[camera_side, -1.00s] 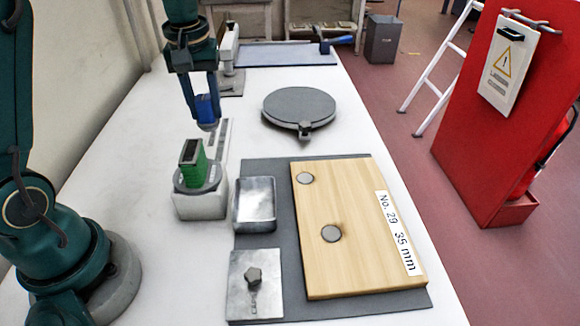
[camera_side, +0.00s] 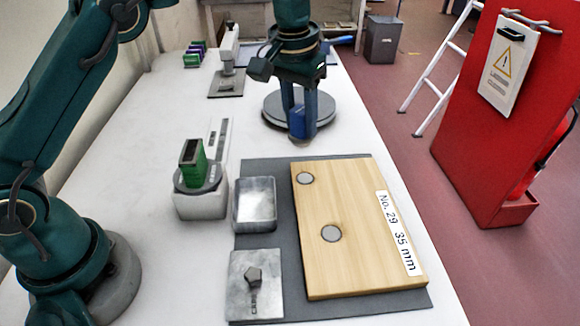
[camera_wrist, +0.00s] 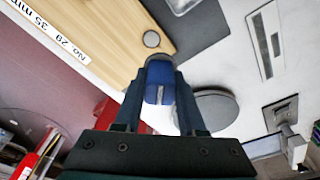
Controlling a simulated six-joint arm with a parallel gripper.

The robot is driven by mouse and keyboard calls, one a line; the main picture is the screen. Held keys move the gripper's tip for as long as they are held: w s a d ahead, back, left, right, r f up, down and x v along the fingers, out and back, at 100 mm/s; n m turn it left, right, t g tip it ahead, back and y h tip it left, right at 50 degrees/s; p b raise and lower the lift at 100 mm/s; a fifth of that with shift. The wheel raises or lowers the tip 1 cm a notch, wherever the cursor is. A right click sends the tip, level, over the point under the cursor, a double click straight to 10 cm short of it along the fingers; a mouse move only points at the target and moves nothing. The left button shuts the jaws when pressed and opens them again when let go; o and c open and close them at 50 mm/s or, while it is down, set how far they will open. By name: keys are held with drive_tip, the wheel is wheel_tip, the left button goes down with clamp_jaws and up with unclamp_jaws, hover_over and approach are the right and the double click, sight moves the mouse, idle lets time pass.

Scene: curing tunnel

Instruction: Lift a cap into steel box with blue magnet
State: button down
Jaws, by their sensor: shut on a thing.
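My gripper (camera_side: 301,100) is shut on the blue magnet (camera_side: 304,122), which hangs upright in front of the round grey plate, just beyond the far edge of the wooden board (camera_side: 350,265). In the wrist view the magnet (camera_wrist: 160,82) sits between the fingers. I see no cap on it, though its underside is mostly hidden. Two round grey caps lie on the board, a far one (camera_side: 305,178) and a near one (camera_side: 331,233). One cap (camera_wrist: 152,39) shows beyond the magnet in the wrist view. The open steel box (camera_side: 242,212) stands left of the board and looks empty.
A square metal lid with a knob (camera_side: 238,300) lies in front of the box. A scale (camera_side: 200,205) with a green block (camera_side: 194,165) stands to the left. The round plate (camera_side: 335,105) is close behind the magnet. A grey mat (camera_side: 280,170) lies under the board.

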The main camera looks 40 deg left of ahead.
sight(307, 139)
drive_tip(key=shift+s+d+f+m, duration=0.15)
drive_tip(key=shift+d+f, duration=0.15)
drive_tip(key=shift+d, duration=0.2)
drive_tip(key=shift+s+d+f+m, duration=0.15)
drive_tip(key=shift+d+f, duration=0.1)
drive_tip(key=shift+d, duration=0.2)
drive_tip(key=shift+f, duration=2.9)
drive_tip(key=shift+f, duration=0.45)
drive_tip(key=shift+r, duration=0.1)
drive_tip(key=shift+w+r, duration=0.1)
drive_tip(key=shift+r, duration=0.65)
drive_tip(key=shift+r, duration=0.35)
drive_tip(key=shift+r, duration=0.75)
drive_tip(key=shift+r, duration=0.6)
